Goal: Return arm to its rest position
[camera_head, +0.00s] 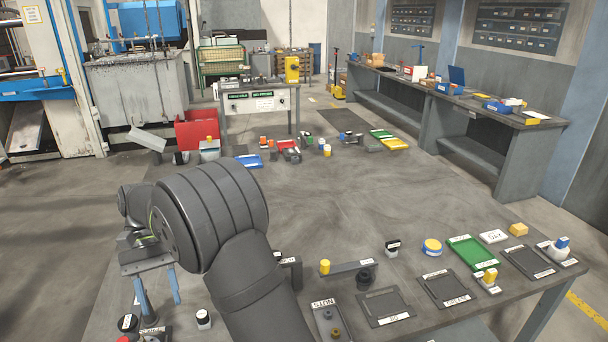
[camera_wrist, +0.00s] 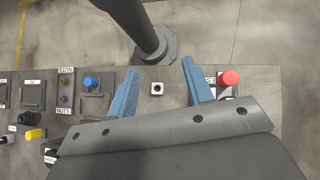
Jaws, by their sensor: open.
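My gripper (camera_head: 158,290) shows in the head view at the lower left, over the near workbench, with its two blue fingers pointing down and apart. In the wrist view my gripper (camera_wrist: 160,69) is also spread open, with nothing between the fingertips. A small white block with a dark centre (camera_wrist: 157,88) lies on the bench below, between the fingers in that picture. A red-topped part (camera_wrist: 229,78) stands to the right of the right finger. My dark arm hides part of the bench in the head view.
The near bench holds a nuts tray (camera_head: 326,322), dark square trays (camera_head: 444,288), a green tray (camera_head: 472,253), a yellow-topped part (camera_head: 432,247) and several small parts. A red bin (camera_head: 197,131) stands behind. A long side bench (camera_head: 455,116) runs along the right.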

